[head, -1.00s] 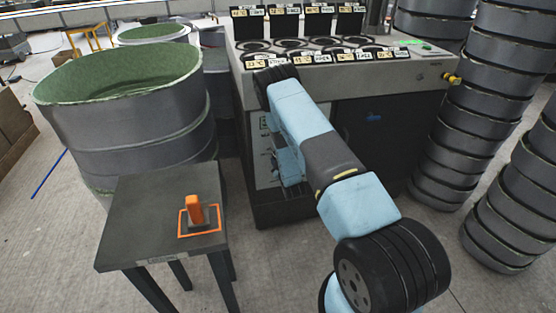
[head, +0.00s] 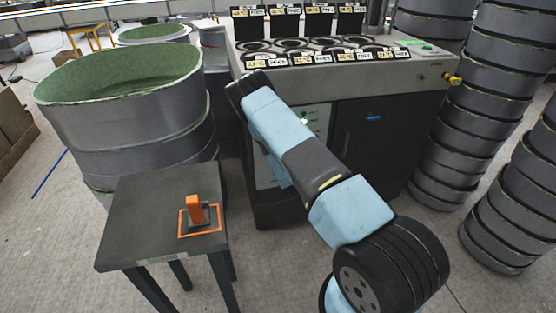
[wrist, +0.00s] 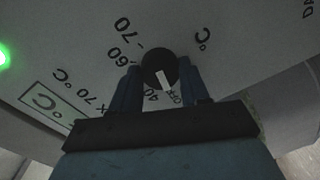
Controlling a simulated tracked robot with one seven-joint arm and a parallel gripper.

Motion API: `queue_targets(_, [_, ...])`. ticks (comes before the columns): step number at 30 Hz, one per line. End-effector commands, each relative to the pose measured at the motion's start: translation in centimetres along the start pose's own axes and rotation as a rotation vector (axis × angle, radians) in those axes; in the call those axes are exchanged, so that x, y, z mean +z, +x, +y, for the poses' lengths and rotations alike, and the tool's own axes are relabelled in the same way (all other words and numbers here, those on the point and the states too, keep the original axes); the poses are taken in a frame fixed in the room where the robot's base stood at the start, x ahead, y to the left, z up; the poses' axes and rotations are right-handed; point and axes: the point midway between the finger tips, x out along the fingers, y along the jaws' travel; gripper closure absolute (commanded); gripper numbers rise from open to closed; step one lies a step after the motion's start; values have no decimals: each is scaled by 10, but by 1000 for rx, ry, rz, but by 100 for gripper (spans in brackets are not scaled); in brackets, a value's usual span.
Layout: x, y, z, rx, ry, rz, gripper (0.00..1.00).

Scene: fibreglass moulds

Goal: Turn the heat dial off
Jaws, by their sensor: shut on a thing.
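The heat dial (wrist: 156,66) is a round black knob with a white pointer mark, on a grey panel in the wrist view. Printed around it are 70, 60, 40 and OFF. The pointer is angled toward the picture's bottom, between 40 and OFF and closer to OFF. My gripper (wrist: 160,80) is shut on the dial, one blue finger on each side. In the head view my arm hides the dial, and a strip of the light control panel (head: 315,117) shows beside the arm.
A green light (wrist: 3,57) glows on the panel, left of the dial. A dark table (head: 135,215) with an orange-handled tool (head: 196,210) stands left of my arm. A large grey mould (head: 130,125) stands behind it. Stacked grey rings (head: 500,60) stand right of the cabinet (head: 375,140).

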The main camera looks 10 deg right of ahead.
Motion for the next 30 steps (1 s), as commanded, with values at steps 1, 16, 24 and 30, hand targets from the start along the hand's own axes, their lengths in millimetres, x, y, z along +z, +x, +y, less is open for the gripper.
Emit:
queue_targets(1, [-4, 0, -4, -7, 2, 7, 85])
queue_targets(16, [-3, 0, -3, -5, 2, 4, 29])
queue_targets(24, [-1, -2, -2, -4, 2, 2, 29])
queue_targets(30, [-1, -21, -2, -5, 2, 1, 29])
